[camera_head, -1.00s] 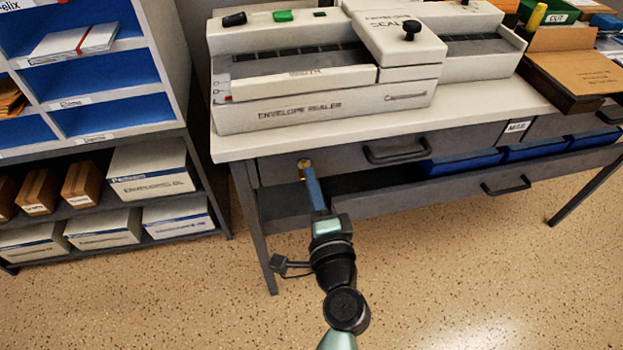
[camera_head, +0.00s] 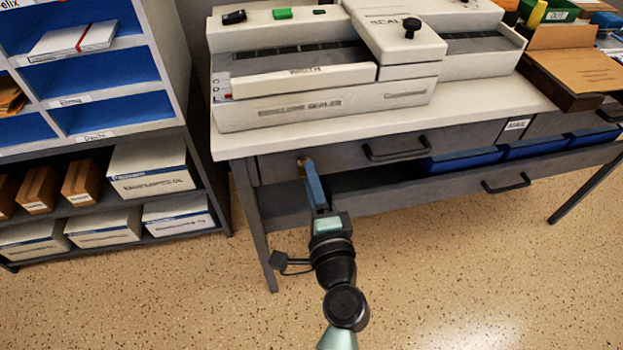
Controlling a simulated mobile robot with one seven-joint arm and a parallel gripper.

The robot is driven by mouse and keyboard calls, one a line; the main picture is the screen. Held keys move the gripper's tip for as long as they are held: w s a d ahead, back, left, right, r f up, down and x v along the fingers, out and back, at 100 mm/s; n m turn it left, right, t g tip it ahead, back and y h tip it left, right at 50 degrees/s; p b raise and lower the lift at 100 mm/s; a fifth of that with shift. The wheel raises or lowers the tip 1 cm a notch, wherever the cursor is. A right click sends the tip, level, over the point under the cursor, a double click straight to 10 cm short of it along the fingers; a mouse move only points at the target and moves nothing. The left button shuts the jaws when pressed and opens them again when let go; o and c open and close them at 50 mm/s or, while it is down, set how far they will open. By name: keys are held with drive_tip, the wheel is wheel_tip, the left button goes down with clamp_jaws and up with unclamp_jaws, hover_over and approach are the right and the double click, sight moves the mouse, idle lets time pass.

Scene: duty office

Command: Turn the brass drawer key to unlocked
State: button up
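The brass drawer key (camera_head: 302,162) is at the left end of the grey drawer front (camera_head: 340,157), under the worktop. Only a small brass patch shows; the rest is hidden behind my gripper's fingertips. My gripper (camera_head: 309,175) reaches up to it from below, with its blue fingers close together and their tips at the key. The fingers look shut on the key, though the contact itself is small and partly hidden. The key's exact angle cannot be read.
A drawer handle (camera_head: 396,149) is right of the key. An envelope sealer (camera_head: 320,104) stands on the worktop (camera_head: 235,143) above. A table leg (camera_head: 253,225) is to the left, beside a shelf unit with boxes (camera_head: 150,167). The floor in front is clear.

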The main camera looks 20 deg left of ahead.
drive_tip(key=v, duration=1.3)
drive_tip(key=shift+p, duration=0.3)
